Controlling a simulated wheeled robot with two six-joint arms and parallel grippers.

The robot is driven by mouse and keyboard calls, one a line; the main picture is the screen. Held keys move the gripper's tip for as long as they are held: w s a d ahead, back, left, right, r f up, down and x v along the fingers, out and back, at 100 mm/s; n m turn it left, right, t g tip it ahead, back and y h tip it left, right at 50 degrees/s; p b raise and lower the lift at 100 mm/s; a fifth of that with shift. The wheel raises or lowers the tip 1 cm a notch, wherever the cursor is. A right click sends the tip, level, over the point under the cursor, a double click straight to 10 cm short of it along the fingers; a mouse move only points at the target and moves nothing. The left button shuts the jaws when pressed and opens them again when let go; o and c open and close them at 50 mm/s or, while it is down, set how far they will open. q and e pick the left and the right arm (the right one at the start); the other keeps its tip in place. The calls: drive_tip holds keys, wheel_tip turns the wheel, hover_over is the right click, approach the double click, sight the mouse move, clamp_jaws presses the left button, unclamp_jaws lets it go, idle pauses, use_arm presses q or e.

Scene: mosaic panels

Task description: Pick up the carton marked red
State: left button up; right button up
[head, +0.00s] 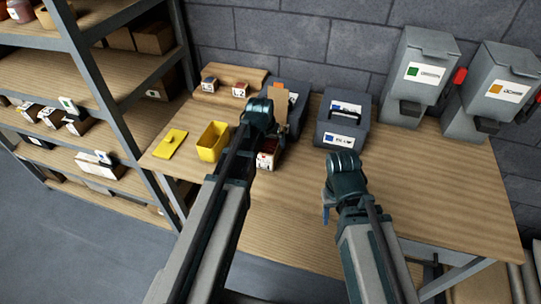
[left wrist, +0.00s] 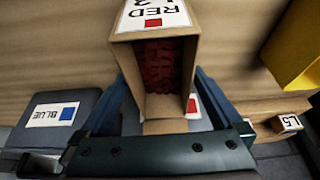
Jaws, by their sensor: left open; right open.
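The carton (head: 267,161) has a white label with a red mark and stands on the table. In the left wrist view the carton (left wrist: 122,54) reads RED, its top is open, and red pieces lie inside. In the head view my left gripper (head: 261,135) hides part of the carton. My right gripper (head: 343,165) is open and empty in front of the blue-labelled bin.
A grey bin (head: 298,101) stands behind the carton, and a grey BLUE bin (head: 328,126) to the right. A yellow box (head: 206,155) and yellow lid (head: 171,143) lie left. Two dispensers (head: 420,80) stand at the back right. The table's right front is clear.

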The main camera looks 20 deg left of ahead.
sight(272, 149)
use_arm(q)
drive_tip(key=shift+w+f, duration=0.1)
drive_tip(key=shift+f, duration=0.2)
drive_tip(key=b+x, duration=0.4)
drive_tip(key=x, duration=0.1)
drive_tip(key=shift+w+b, duration=0.15)
drive_tip(key=shift+b, duration=0.2)
drive_tip(key=shift+r, duration=0.1)
drive_tip(key=shift+c, duration=0.3)
clamp_jaws()
